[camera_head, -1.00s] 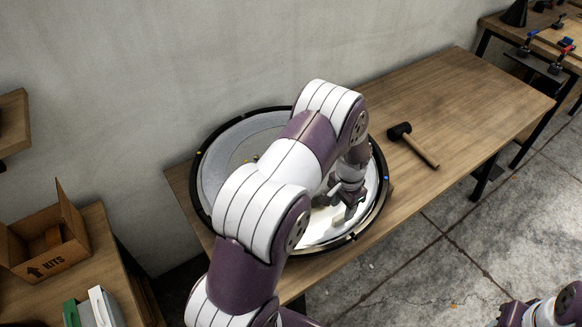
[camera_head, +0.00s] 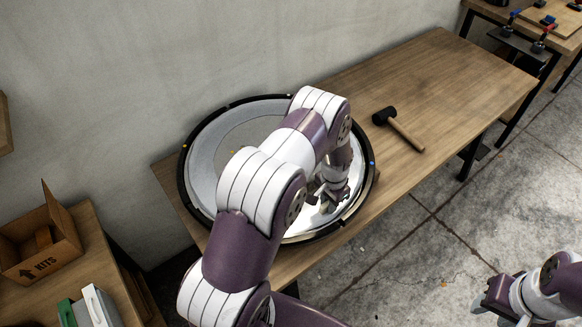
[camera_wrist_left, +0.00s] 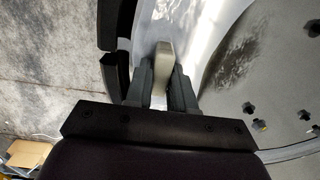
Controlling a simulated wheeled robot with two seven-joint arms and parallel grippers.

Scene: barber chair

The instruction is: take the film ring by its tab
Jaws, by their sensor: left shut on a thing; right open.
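A large round dish with a black rim (camera_head: 187,185) lies on the wooden table. A pale grey band, seemingly the film ring (camera_head: 203,165), runs inside the rim at its left; the lower part inside looks shiny and mirror-like. My left arm hides much of the middle. My left gripper (camera_head: 325,198) is low over the dish's right part. In the left wrist view its fingers are shut on a beige tab (camera_wrist_left: 160,62), with whitish, creased film (camera_wrist_left: 200,22) just beyond. How the tab joins the film is hidden. My right gripper (camera_head: 483,302) is at the lower right, empty, away from the table.
A black-headed mallet (camera_head: 404,132) lies on the table (camera_head: 455,90) right of the dish; the table's right end is clear. An open cardboard box (camera_head: 40,250) stands on a side table at the left. The wall is close behind. Another bench is at the upper right.

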